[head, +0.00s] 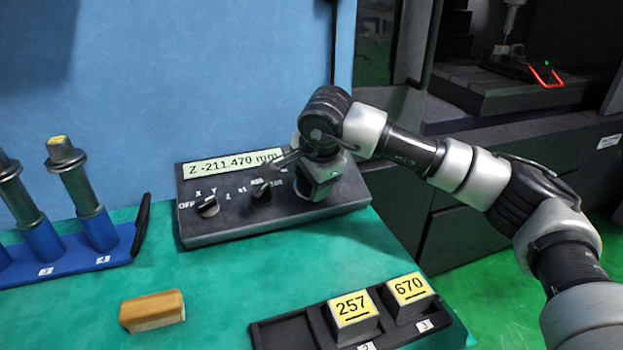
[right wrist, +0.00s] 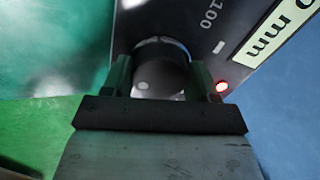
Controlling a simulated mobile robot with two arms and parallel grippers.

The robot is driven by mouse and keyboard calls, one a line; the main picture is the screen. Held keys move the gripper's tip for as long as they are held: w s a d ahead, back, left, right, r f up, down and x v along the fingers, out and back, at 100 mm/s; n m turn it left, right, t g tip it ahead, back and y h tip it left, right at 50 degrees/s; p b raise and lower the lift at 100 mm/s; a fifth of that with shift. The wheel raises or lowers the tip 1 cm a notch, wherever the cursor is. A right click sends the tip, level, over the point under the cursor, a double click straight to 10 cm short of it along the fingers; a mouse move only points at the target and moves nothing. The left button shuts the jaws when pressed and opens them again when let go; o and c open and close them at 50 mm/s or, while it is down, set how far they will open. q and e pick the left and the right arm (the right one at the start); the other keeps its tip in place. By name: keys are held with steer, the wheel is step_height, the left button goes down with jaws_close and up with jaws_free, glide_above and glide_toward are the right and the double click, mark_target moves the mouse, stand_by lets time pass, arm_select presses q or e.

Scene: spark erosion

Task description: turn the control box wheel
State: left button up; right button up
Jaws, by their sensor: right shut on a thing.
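The control box (head: 225,228) is dark and stands at the back of the green table against the blue wall. Its display (head: 233,163) reads "Z -211.470 mm". Two small knobs (head: 208,206) show on its face, one by the axis letters and one by the step numbers. My right gripper (head: 318,192) is over the box's right end and hides the wheel in the head view. In the right wrist view the dark round wheel (right wrist: 161,68) sits between the two fingers of the right gripper (right wrist: 160,88), which is shut on it. My left gripper is not in view.
A blue rack (head: 85,262) with several upright tool holders stands at the left. A wooden brush (head: 152,310) lies at the front. A black tray (head: 290,334) holds two blocks labelled 257 and 670. Green table is clear between box and tray.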

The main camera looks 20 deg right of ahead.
steer(key=shift+r+n, duration=0.1)
steer(key=shift+n, duration=0.4)
steer(key=o, duration=0.9)
steer(key=v, duration=1)
steer(key=shift+s+r, duration=0.2)
steer(key=shift+r, duration=0.1)
